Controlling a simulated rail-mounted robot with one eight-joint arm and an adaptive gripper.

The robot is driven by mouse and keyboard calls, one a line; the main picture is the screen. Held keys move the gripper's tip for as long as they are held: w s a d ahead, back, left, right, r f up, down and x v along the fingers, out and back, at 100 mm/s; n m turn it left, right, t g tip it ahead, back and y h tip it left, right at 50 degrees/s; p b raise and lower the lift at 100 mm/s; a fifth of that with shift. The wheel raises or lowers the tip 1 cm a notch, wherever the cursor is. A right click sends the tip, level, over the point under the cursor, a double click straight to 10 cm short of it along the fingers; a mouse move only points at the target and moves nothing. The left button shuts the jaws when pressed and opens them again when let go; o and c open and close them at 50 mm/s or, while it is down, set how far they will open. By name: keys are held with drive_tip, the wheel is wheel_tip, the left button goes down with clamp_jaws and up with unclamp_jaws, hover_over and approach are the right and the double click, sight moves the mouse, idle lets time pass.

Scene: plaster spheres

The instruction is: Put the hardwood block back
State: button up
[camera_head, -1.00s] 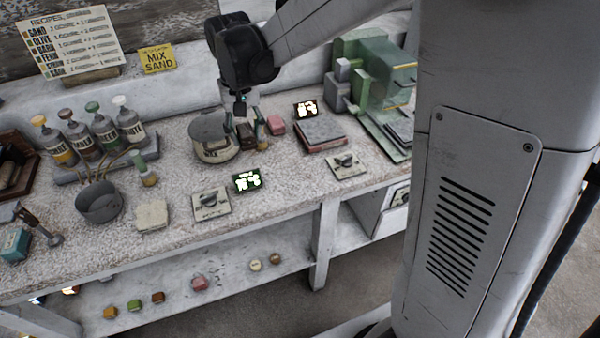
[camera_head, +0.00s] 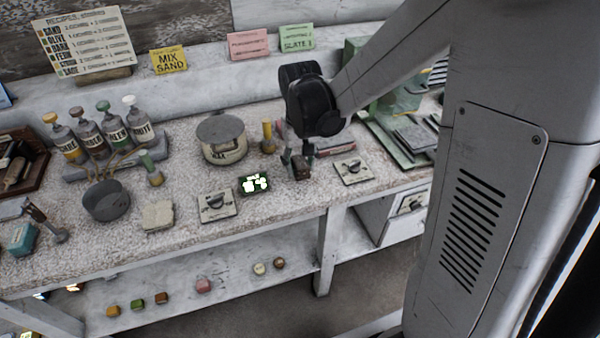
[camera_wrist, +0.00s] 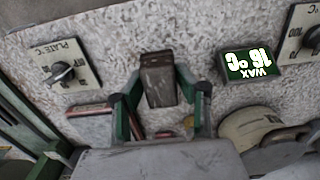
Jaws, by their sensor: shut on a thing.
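The hardwood block (camera_head: 302,172) is a small dark brown block. My gripper (camera_head: 299,158) points down over the worktop and is shut on it, right of the wax pot. In the wrist view the block (camera_wrist: 158,82) stands out between the two green-edged fingers of my gripper (camera_wrist: 160,98), with its end face toward the bare worktop. I cannot tell whether its underside touches the worktop. My gripper and arm hide part of the bench behind them.
The wax pot (camera_head: 222,140) and a yellow-topped tool (camera_head: 267,137) stand left of my gripper. Dial plates (camera_head: 216,205) (camera_head: 353,170) and a lit wax display (camera_head: 254,184) lie near the front edge. A green press (camera_head: 392,128) stands right.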

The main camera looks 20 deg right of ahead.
sight(300, 173)
drive_tip(key=shift+f, duration=1.6)
drive_tip(key=shift+f+b, duration=0.2)
drive_tip(key=shift+b, duration=0.1)
drive_tip(key=o, duration=1.2)
drive_tip(key=shift+r, duration=0.1)
